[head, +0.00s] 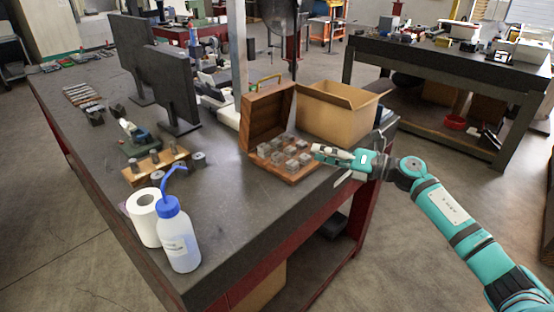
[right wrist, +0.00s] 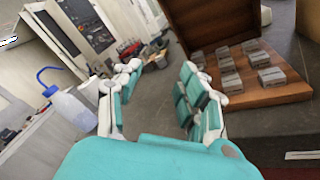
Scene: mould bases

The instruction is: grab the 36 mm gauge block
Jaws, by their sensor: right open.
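Several grey metal gauge blocks (head: 285,146) stand in the open wooden case (head: 268,111) on the dark workbench. Their markings are too small to read, so I cannot tell which is the 36 mm one. The blocks (right wrist: 228,72) also show at the right of the right wrist view. My right gripper (head: 332,157) is at the right edge of the case, beside the blocks. In the right wrist view my right gripper (right wrist: 158,72) has its fingers apart with nothing between them, and the blocks lie to the right of them. My left gripper is not in view.
A cardboard box (head: 333,111) stands right behind the case. A blue-capped wash bottle (head: 179,240), a paper roll (head: 143,218) and a wooden block with weights (head: 155,168) stand on the left. Two dark monitors (head: 172,85) stand behind. The bench's front middle is clear.

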